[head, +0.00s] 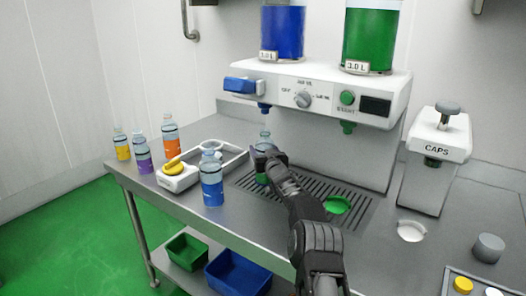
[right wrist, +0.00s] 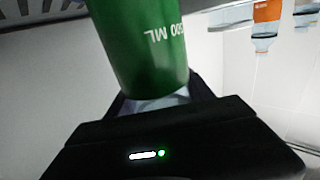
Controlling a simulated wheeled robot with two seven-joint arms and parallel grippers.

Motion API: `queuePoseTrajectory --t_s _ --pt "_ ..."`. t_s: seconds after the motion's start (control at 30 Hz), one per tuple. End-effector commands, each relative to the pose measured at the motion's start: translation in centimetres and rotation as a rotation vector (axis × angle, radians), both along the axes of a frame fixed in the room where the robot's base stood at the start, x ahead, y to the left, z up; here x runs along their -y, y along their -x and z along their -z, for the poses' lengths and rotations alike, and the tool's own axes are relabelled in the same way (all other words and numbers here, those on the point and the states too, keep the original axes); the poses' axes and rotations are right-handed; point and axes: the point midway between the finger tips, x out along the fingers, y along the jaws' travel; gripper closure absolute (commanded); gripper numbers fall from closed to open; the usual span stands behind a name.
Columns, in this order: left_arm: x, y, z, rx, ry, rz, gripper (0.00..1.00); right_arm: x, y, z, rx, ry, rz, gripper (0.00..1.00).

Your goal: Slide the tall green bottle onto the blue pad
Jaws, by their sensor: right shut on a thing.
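The tall green bottle (head: 262,178) stands upright on the slotted drip grate, below the blue nozzle. Its clear upper part and a little of its green label show past my gripper. In the right wrist view its green label (right wrist: 143,50), with white "ML" lettering, fills the upper middle. My right gripper (head: 269,160) is shut on this bottle. No blue pad shows; the spot under the bottle is hidden by the bottle and my gripper. My left gripper is in neither view.
A green pad (head: 337,204) lies on the grate (head: 305,199), right of my arm. A blue-label bottle (head: 212,184) stands left of the grate, before a grey tray (head: 238,157). The dispenser (head: 325,83) overhangs the grate. A caps machine (head: 436,152) stands right.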

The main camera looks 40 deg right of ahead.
Motion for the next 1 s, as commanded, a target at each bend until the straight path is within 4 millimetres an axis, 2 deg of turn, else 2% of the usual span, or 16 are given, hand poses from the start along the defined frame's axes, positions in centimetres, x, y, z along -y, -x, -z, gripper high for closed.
queuePoseTrajectory --t_s 0.07,0.1,0.4,0.77,1.0 --pt "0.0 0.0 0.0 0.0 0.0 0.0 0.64 0.0 0.0 0.0 0.0 0.0 0.0 0.77" --pt "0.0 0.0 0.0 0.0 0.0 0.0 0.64 0.0 0.0 0.0 0.0 0.0 0.0 0.38" --pt "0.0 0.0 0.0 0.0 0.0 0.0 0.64 0.0 0.0 0.0 0.0 0.0 0.0 0.14" --pt "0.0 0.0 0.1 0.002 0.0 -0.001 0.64 -0.1 0.1 0.0 -0.001 0.0 -0.001 0.13" --pt "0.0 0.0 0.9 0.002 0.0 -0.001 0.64 -0.5 1.1 0.1 -0.001 -0.001 -0.003 0.13"
